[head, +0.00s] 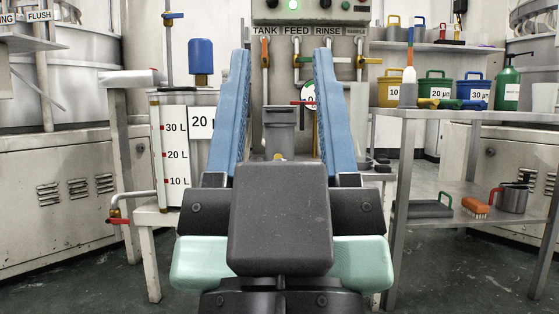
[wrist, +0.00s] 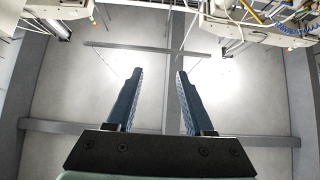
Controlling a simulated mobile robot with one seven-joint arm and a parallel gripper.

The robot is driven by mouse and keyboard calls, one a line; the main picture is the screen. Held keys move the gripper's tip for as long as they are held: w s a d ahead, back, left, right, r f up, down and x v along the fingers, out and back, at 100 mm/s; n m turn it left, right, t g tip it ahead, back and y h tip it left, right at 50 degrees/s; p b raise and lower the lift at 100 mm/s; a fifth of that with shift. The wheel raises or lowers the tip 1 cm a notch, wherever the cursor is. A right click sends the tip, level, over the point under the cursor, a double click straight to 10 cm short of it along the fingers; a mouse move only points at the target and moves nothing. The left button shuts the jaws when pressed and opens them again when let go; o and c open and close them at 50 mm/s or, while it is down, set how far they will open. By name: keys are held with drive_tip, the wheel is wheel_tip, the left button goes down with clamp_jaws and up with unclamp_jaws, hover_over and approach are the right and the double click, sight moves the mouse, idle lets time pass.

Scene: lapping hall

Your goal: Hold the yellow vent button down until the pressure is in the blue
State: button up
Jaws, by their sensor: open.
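My gripper (head: 281,62) is raised in the middle of the head view, its two blue fingers wide apart with nothing between them. It also shows open in the wrist view (wrist: 158,76), pointing up at the ceiling. Beyond the fingers stands a grey lidded vessel (head: 280,130), partly hidden by my wrist. A small yellow spot (head: 279,157) shows just above my wrist; I cannot tell whether it is the vent button. A round gauge (head: 308,93) is mostly hidden behind the right finger, so its needle and blue zone cannot be read.
A panel labelled TANK, FEED, RINSE (head: 296,31) with valves stands behind. A tank with litre marks (head: 174,155) is at left. A metal shelf (head: 400,114) at right carries a green pump bottle (head: 507,84) and several coloured containers. A blue cylinder (head: 201,57) stands left of my fingers.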

drive_tip(key=shift+r, duration=0.15)
drive_tip(key=c, duration=0.4)
wheel_tip(320, 180, up, 2)
drive_tip(key=shift+r+p, duration=0.1)
drive_tip(key=shift+p, duration=1.15)
clamp_jaws()
wheel_tip(320, 180, up, 68)
drive_tip(key=p, duration=6.7)
drive_tip(key=shift+p, duration=0.3)
drive_tip(key=shift+a+f, duration=0.1)
drive_tip(key=shift+f, duration=0.1)
